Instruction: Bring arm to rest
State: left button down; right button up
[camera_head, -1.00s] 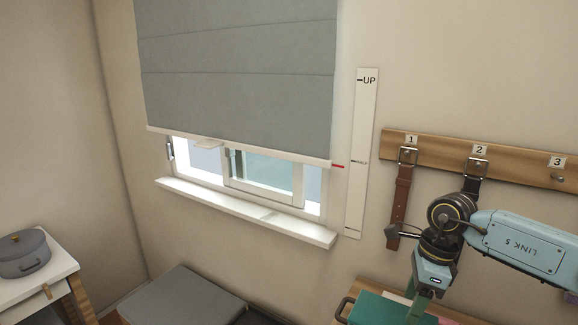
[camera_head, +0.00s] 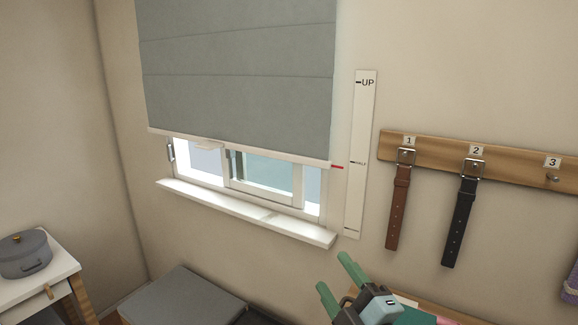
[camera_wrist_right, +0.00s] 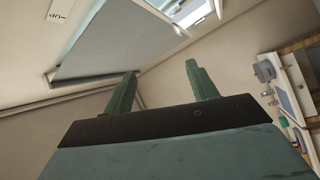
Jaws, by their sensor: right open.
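My right gripper (camera_head: 335,277) is low in the head view, right of centre, below the window sill. Its two green fingers are spread apart with nothing between them. In the right wrist view the same open fingers (camera_wrist_right: 163,85) point toward the room, with the grey blind behind them at upper left. The gripper touches nothing that I can see. My left gripper is not in view.
A grey blind (camera_head: 238,70) half covers the window above a white sill (camera_head: 245,212). A brown belt (camera_head: 398,207) and a black belt (camera_head: 461,221) hang from a wooden rail (camera_head: 437,150). A grey pot (camera_head: 24,256) stands on a side table at left. A grey-topped box (camera_head: 185,298) is low in front.

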jog(key=s+d+f+m+g+h, duration=0.3)
jog(key=d+f+m+h, duration=0.35)
jog(key=f+m, duration=0.2)
jog(key=s+d+f+m+g, duration=0.2)
jog(key=s+f+g, duration=0.25)
jog(key=s, duration=0.35)
jog(key=s+d+f+m+g+h, duration=0.1)
jog(key=s+d+f+m+g, duration=0.2)
jog(key=s+f, duration=0.3)
jog(key=s+d+f+m+g, duration=0.2)
jog(key=s+f+g, duration=0.2)
jog(key=s, duration=0.5)
notch_tip(320, 180, down, 30)
jog(key=s+d+g+b, duration=0.1)
jog(key=s+g+b, duration=0.1)
jog(key=b, duration=0.3)
jog(key=s+d+f+b, duration=0.2)
jog(key=s+f, duration=0.5)
jog(key=f, duration=0.2)
jog(key=s+d+f+b, duration=0.2)
jog(key=s+f+b, duration=0.1)
jog(key=s+f, duration=0.5)
notch_tip(320, 180, down, 2)
jog(key=shift+d+f+g+h, duration=0.1)
jog(key=shift+d+g+h, duration=0.15)
jog(key=shift+g+h, duration=0.1)
jog(key=shift+s+n, duration=0.1)
jog(key=shift+n, duration=0.15)
